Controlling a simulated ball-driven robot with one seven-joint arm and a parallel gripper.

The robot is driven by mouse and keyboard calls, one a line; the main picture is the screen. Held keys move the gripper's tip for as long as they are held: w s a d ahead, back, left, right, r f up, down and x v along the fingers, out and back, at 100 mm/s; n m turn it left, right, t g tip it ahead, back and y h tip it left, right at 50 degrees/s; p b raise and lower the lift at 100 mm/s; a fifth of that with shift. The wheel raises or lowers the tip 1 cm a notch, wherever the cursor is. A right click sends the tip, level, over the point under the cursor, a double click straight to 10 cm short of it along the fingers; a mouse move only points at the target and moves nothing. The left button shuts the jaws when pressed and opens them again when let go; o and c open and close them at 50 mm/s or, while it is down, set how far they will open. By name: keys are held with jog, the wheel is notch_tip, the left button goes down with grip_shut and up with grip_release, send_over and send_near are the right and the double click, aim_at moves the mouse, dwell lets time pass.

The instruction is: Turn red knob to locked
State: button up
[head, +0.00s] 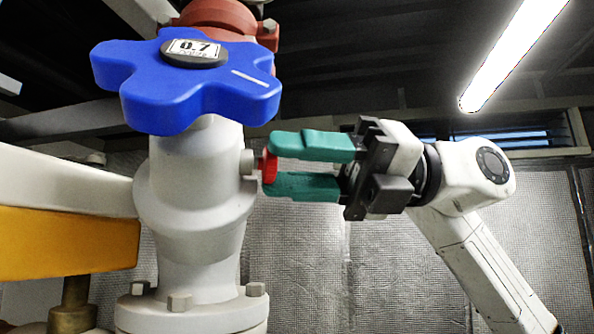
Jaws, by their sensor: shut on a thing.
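The red knob (269,167) is small and sits on a short grey stub on the right side of the pale grey valve body (192,185). My gripper (272,166) comes in from the right with two green fingers, one above the other. The fingertips are shut on the red knob, at its upper and lower edges. Part of the knob is hidden by the fingertips. I cannot read any lock marking or tell which way the knob is turned.
A large blue handwheel (190,90) with a label reading 0.7 sits on the valve, just above and left of my gripper. A yellow beam (65,243) and a white beam (70,183) are at left. A flanged base with bolts (190,312) is below. Open room lies below my gripper.

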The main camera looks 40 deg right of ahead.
jog(key=shift+m+b, duration=0.65)
jog(key=shift+m, duration=3.25)
jog(key=o, duration=1)
jog(key=shift+o, duration=0.2)
jog(key=shift+d, duration=0.15)
jog(key=b+v, duration=0.2)
jog(key=v, duration=0.8)
jog(key=shift+d, duration=0.25)
jog(key=shift+s, duration=0.15)
